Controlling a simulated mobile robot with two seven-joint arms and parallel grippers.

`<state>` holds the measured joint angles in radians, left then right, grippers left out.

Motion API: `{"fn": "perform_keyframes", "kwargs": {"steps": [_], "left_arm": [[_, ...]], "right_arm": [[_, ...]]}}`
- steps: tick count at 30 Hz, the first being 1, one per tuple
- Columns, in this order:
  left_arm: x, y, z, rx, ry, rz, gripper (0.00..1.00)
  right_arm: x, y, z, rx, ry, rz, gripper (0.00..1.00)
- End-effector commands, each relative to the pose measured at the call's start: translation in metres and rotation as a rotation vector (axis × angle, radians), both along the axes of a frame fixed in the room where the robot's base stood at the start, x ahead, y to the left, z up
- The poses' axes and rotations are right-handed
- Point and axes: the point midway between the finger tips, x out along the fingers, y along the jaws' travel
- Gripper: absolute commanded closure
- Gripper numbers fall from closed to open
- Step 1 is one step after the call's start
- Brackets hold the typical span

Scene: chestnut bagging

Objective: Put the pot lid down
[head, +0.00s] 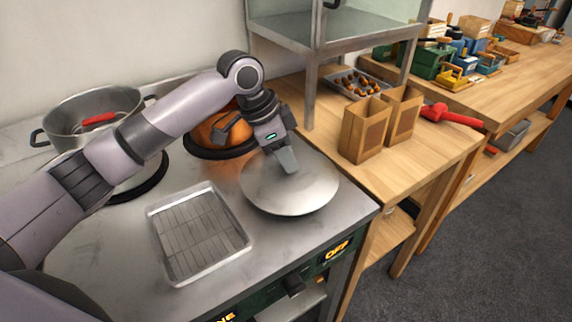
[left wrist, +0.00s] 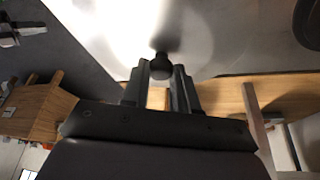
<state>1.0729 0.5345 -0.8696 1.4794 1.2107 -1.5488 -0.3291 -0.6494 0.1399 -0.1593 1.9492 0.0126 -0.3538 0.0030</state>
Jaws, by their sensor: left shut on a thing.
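The pot lid (head: 290,189) is a round, shiny metal disc, level, at the right front of the steel stove top (head: 110,254). My left gripper (head: 287,160) points down over its middle and is shut on the lid's knob. In the left wrist view the dark knob (left wrist: 161,66) sits between the fingertips, with the bright lid (left wrist: 205,35) beyond. I cannot tell whether the lid touches the stove top. A steel pot (head: 72,131) stands open at the back left. My right gripper is not in view.
A metal tray with a rack (head: 200,234) lies left of the lid. A copper-coloured round thing (head: 217,130) on a burner is partly behind my arm. Two paper bags (head: 364,130) and a tray of chestnuts (head: 352,78) stand on the wooden table (head: 440,134) at the right.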

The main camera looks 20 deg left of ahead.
Motion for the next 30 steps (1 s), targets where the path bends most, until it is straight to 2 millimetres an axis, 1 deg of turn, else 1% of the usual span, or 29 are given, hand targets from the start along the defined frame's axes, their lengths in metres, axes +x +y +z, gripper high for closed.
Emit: {"fn": "perform_keyframes", "kwargs": {"steps": [1,3,6,16,17,18,19,27,30], "left_arm": [[-0.001,0.001,-0.009,0.001,0.004,0.001,1.00],[0.000,0.001,-0.020,0.001,0.002,0.001,1.00],[0.000,0.000,-0.029,0.001,0.000,0.000,1.00],[0.000,0.000,-0.031,0.000,0.002,0.001,1.00],[0.000,0.000,-0.031,0.001,0.002,0.001,0.62],[0.000,0.000,-0.031,0.000,0.002,0.001,0.49],[0.000,0.000,-0.031,0.000,0.002,0.001,0.46],[0.000,0.000,-0.031,0.001,0.000,0.000,0.46],[0.000,0.001,-0.026,0.000,-0.001,0.000,0.46]], "right_arm": [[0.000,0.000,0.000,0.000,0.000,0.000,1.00],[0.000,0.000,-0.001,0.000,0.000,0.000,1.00],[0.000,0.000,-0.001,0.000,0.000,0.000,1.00],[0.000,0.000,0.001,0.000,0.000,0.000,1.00],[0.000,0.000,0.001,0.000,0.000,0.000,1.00],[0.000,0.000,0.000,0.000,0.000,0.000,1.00],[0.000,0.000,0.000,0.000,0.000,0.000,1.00],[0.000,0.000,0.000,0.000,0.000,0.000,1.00],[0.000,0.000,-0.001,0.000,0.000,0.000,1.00]]}}
